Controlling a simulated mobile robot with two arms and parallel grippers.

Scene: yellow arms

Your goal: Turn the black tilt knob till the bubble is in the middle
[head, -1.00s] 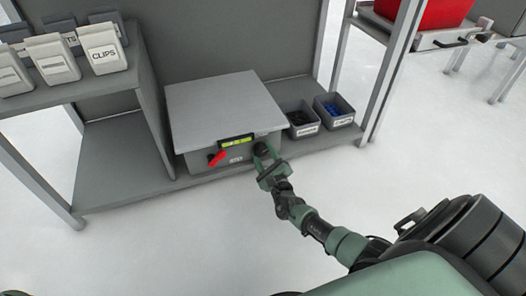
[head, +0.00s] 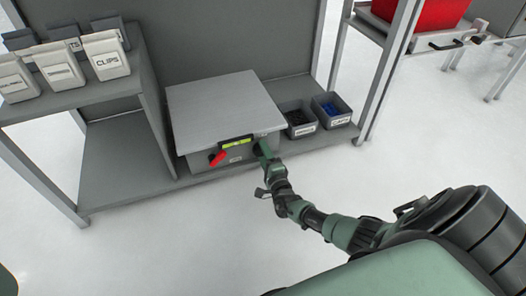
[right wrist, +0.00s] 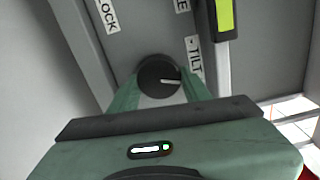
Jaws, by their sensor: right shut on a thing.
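The black tilt knob (right wrist: 158,75) is on the front of a grey box with a flat light top plate (head: 222,106). Its white pointer line points right in the right wrist view, towards the "TILT" label (right wrist: 195,58). My right gripper (right wrist: 159,90) is shut on the knob, one finger on each side. In the head view the gripper (head: 263,148) mostly hides the knob. The yellow-green bubble level (head: 237,142) is on the box's front edge, and part of it shows in the right wrist view (right wrist: 226,16). The bubble is too small to make out. My left gripper is out of view.
A red lever (head: 218,158) sticks out of the box front, left of the knob. Two grey bins (head: 299,131) (head: 334,121) stand to the right of the box. A shelf with labelled bins (head: 106,55) is at the left. The floor in front is clear.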

